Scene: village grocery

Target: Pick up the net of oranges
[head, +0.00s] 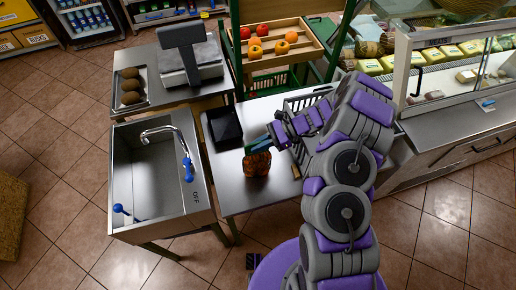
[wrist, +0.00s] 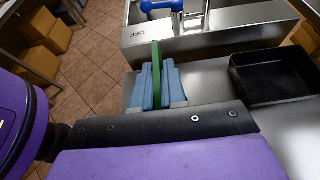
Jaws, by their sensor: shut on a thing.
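The net of oranges (head: 257,164) is a dark orange-brown bundle with a green top, at the front part of the steel table (head: 240,200) in the head view. My gripper (head: 256,145) is directly above it, with its blue fingers at the green top. In the wrist view, my gripper (wrist: 158,85) is shut on a thin green strip (wrist: 156,65), which sticks up between the fingers. The oranges themselves are hidden in the wrist view. I cannot tell whether the net touches the table.
A black tray (head: 224,128) lies on the table to the left of the net, and also shows in the wrist view (wrist: 272,75). A steel sink (head: 150,180) with a tap stands at the left. A scale (head: 190,60) and a wooden fruit crate (head: 272,58) are behind. A glass counter (head: 450,70) is at right.

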